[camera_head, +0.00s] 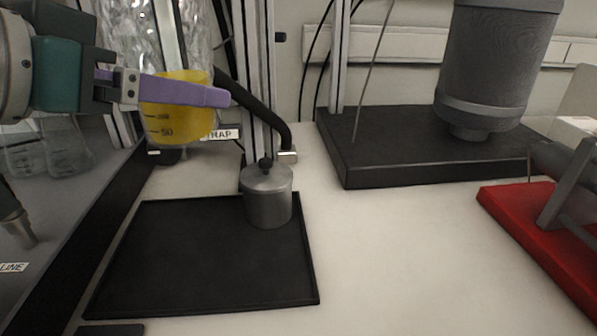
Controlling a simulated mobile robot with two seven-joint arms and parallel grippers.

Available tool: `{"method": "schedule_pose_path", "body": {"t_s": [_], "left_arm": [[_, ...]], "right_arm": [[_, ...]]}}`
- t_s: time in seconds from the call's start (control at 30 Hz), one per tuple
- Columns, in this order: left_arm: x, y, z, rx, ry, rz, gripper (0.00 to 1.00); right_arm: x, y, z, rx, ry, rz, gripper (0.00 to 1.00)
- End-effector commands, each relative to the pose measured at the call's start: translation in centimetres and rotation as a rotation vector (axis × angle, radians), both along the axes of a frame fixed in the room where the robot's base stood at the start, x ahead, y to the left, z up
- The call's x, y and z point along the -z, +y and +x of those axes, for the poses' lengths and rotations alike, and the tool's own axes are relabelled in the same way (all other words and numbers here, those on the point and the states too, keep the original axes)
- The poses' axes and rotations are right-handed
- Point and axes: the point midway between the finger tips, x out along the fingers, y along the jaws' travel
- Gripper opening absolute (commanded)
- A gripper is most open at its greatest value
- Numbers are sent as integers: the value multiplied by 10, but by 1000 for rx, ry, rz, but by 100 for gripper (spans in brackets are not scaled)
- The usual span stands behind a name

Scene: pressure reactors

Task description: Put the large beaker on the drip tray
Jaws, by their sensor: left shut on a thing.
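The large beaker (178,127) holds yellow liquid, with a "50" mark on its side. My left gripper (190,92) is shut on the beaker, with a purple finger across its front. The beaker is raised in the upper left, and its upper part is partly hidden by the gripper. The drip tray (205,265) is a flat black tray with a low rim on the white bench. A grey lidded metal pot (268,197) stands at its back right corner. My right gripper is not in view.
A black base (430,165) carries a large grey cylinder (495,65) at back right. A red stand (545,235) is at the right edge. Metal posts and a black hose (265,110) rise behind the tray. The tray's front and middle are bare.

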Motion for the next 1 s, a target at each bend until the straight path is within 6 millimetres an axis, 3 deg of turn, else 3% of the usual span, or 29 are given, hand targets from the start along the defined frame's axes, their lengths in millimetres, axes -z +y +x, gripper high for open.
{"method": "schedule_pose_path", "body": {"t_s": [0.03,0.1,0.3,0.47,0.8,1.0], "left_arm": [[19,-8,9,-36,-5,-3,5],[30,-17,19,-85,-6,-2,5],[44,-39,37,-172,-7,-1,5],[59,-46,41,-197,0,1,5],[156,-46,41,-199,3,4,5],[194,-46,41,-198,-1,1,5]], "right_arm": [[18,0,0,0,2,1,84],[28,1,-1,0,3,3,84],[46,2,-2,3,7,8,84],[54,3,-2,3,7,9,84],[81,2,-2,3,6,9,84],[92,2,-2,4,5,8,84]]}}
